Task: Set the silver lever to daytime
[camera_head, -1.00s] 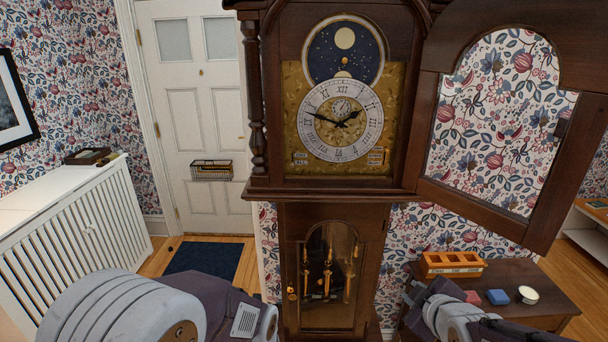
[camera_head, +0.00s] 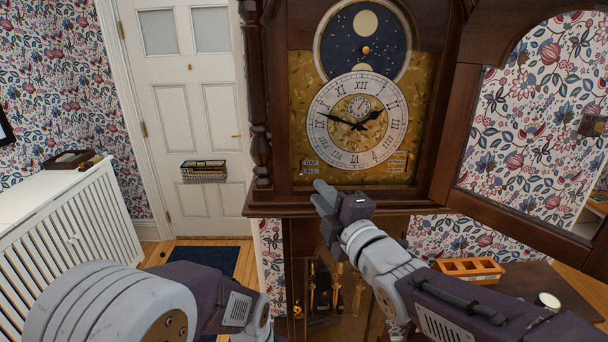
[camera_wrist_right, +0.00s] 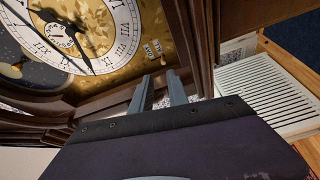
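The open longcase clock shows its gold face and white dial (camera_head: 358,120). At the face's lower left, small stacked labels (camera_head: 311,166) appear to read DAY and ALL; they also show in the right wrist view (camera_wrist_right: 152,48). I cannot clearly make out the silver lever itself. My right gripper (camera_head: 317,192) is just below these labels, at the lower edge of the face opening. In the right wrist view its two fingers (camera_wrist_right: 159,76) stand apart with nothing seen between them. My left arm shows at lower left, but its gripper is not seen.
The clock's glazed door (camera_head: 535,130) stands open to the right. The wooden hood edge (camera_head: 270,207) runs below the face. An orange compartmented tray (camera_head: 470,269) and a white round item (camera_head: 548,300) sit on a side table. A white radiator cover (camera_head: 70,240) is at left.

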